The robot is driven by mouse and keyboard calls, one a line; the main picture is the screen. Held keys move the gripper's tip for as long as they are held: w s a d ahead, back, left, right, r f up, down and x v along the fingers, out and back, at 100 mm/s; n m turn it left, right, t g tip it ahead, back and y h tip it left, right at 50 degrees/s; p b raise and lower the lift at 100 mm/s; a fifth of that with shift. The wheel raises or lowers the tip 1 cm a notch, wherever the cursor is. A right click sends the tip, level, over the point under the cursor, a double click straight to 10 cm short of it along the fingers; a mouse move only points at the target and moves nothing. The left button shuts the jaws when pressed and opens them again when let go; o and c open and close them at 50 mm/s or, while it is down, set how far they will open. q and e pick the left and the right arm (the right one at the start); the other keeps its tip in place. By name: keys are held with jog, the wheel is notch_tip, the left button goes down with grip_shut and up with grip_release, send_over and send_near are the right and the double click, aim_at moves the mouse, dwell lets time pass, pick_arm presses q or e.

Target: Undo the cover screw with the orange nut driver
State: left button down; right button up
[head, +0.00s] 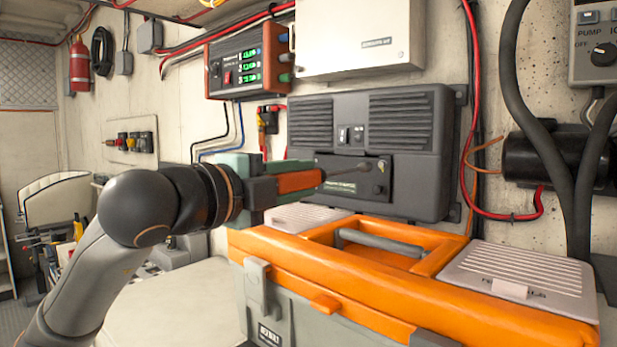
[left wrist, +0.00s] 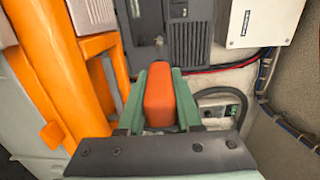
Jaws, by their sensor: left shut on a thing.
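My left gripper (head: 268,185) is shut on the orange handle of the nut driver (head: 299,181). In the left wrist view, the green fingers of my left gripper (left wrist: 160,95) flank the handle of the nut driver (left wrist: 159,98). In the head view, the driver's thin dark shaft points right across the lower front of a dark grey vented unit (head: 415,140). A small cover panel (head: 345,188) with faint lettering is on that front. A small round knob-like spot, possibly the cover screw (head: 382,166), lies near the shaft's end. Contact cannot be told. My right gripper is not in view.
An orange and grey toolbox (head: 290,250) with a grey handle stands just below the unit. A power supply with green digits (head: 247,62) and a white box (head: 365,35) hang above. Red and black cables run right of the unit. A pale surface lies left of the toolbox.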

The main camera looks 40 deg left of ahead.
aim_at(320, 176)
pick_arm(q)
jog(key=shift+w+r+p, duration=0.15)
jog(key=shift+w+p, duration=0.25)
jog(key=shift+w, duration=0.1)
jog(key=shift+w+d+p, duration=0.15)
jog(key=shift+w+p, duration=0.5)
jog(key=shift+w, duration=0.8)
jog(key=shift+w+b, duration=0.35)
jog(key=shift+w, duration=0.1)
jog(key=shift+s+f+m+b, duration=0.1)
jog(key=shift+f+m+b, duration=0.2)
jog(key=shift+m, duration=0.7)
jog(key=m+b, duration=0.1)
jog(key=m, duration=0.2)
jog(key=shift+r, duration=0.1)
jog(key=m+b, duration=0.1)
jog(key=m, duration=0.9)
jog(key=shift+r, duration=0.1)
jog(key=m, duration=0.3)
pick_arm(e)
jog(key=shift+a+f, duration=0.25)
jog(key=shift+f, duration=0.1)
pick_arm(q)
jog(key=shift+b, duration=0.3)
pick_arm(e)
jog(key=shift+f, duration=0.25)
